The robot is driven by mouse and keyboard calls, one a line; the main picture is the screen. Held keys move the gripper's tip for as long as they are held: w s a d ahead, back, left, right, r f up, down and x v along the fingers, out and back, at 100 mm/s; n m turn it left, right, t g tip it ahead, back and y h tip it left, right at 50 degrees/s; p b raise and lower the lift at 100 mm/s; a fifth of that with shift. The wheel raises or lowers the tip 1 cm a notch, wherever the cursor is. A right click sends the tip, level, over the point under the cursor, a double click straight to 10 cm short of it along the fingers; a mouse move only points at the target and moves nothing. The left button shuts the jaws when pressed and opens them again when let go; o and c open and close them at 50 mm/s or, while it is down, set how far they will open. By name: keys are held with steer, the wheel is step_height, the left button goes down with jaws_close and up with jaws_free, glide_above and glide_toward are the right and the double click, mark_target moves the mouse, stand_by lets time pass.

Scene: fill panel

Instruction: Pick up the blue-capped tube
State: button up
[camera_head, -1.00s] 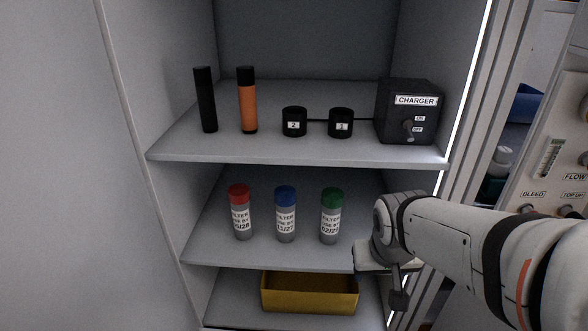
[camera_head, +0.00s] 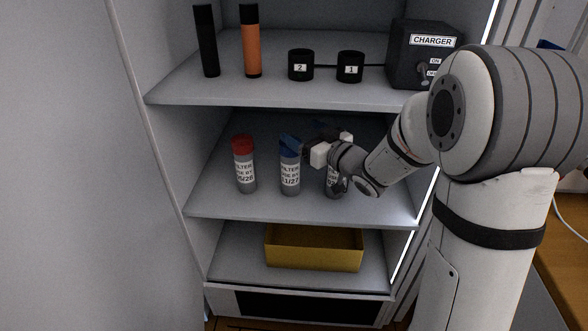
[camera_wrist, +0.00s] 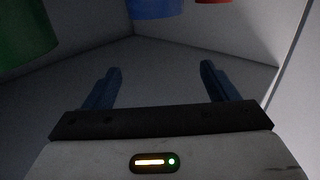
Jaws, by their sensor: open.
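The blue-capped tube (camera_head: 290,178) stands upright on the middle shelf, between the red-capped tube (camera_head: 245,172) and the green-capped tube (camera_head: 333,187). My gripper (camera_head: 302,135) reaches in from the right at cap height, beside the blue cap; a finger appears to overlap that cap in the head view. The arm's end hides the green cap there. In the wrist view my gripper (camera_wrist: 161,69) is open with nothing between its fingers. The blue cap (camera_wrist: 155,8) shows at the top edge, beyond the fingers, with the green cap (camera_wrist: 24,35) at left and the red cap (camera_wrist: 213,1) at top right.
The upper shelf (camera_head: 280,90) is above, holding a black cylinder (camera_head: 206,42), an orange one (camera_head: 251,48), two black cups and a charger box (camera_head: 425,50). A yellow bin (camera_head: 313,255) sits below. The cabinet's left wall is close to the red-capped tube.

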mark_target(297, 155)
step_height(297, 155, down, 8)
steer(key=shift+f+b, duration=0.1)
steer(key=shift+b, duration=1.15)
steer(key=x, duration=0.5)
steer(key=b+x, duration=0.1)
steer(key=x, duration=0.1)
steer(key=shift+w+a+r, duration=0.2)
steer(key=shift+w+r, duration=0.05)
steer(key=shift+r, duration=0.1)
steer(key=shift+c, duration=0.3)
steer(key=c, duration=1.6)
steer(key=shift+r, duration=0.1)
